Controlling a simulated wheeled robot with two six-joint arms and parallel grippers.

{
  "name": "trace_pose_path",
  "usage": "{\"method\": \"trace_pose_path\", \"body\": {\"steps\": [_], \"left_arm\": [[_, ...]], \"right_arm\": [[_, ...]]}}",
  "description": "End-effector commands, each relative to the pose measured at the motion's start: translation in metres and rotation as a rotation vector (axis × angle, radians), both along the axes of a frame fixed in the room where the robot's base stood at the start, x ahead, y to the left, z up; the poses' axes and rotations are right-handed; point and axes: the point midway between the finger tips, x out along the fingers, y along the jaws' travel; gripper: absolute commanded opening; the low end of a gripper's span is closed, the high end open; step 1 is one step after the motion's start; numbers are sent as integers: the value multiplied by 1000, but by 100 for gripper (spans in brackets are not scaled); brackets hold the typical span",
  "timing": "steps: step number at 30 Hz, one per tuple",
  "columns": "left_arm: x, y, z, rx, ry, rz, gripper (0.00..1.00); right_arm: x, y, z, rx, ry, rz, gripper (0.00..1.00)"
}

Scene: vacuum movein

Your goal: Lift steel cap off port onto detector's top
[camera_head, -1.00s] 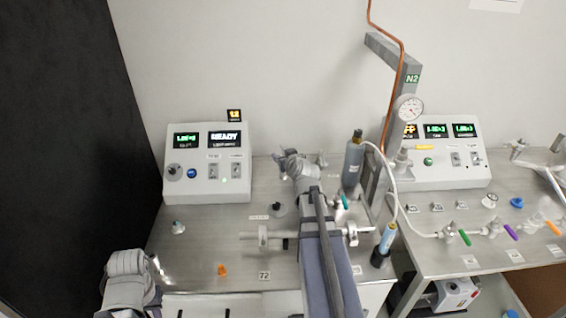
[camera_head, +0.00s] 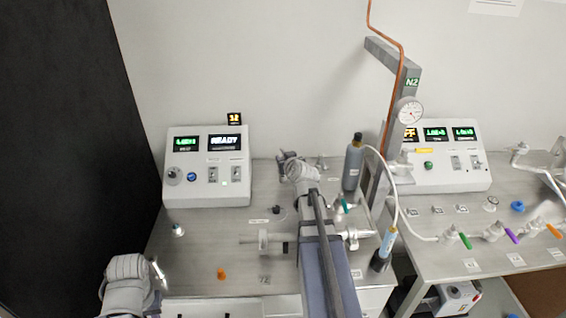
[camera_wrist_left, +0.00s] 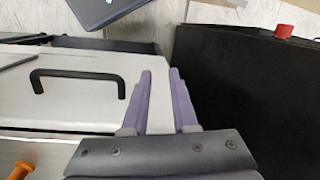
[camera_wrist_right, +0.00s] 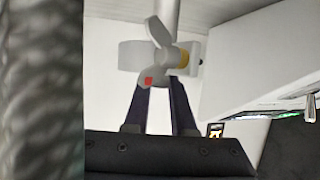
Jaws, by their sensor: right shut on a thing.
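The detector appears to be the white box (camera_head: 208,165) with the READY display, at the back left of the bench; its top is bare apart from a small orange display. My right gripper (camera_head: 284,157) is just right of it. In the right wrist view it is shut on the lower wing of a grey two-winged piece (camera_wrist_right: 158,72) with a red mark. I cannot tell whether this is the steel cap; the port is not clearly seen. My left gripper is open and empty in the left wrist view (camera_wrist_left: 160,72), low at the front left.
A flanged metal pipe (camera_head: 263,240) lies across the bench under my right arm. A grey bottle (camera_head: 352,168), a post with a gauge (camera_head: 409,112) and a white hose stand to the right. An orange piece (camera_head: 221,274) and a small silver knob (camera_head: 178,230) sit at left.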

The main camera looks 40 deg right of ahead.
Motion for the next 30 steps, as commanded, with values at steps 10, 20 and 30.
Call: {"method": "trace_pose_path", "body": {"steps": [10, 20, 30], "left_arm": [[0, 0, 0, 0, 0, 0, 27], [0, 0, 17, 0, 0, 0, 27], [0, 0, 67, 0, 0, 0, 27]], "right_arm": [[0, 0, 0, 0, 0, 0, 0], [0, 0, 17, 0, 0, 0, 0], [0, 0, 67, 0, 0, 0, 0]]}}
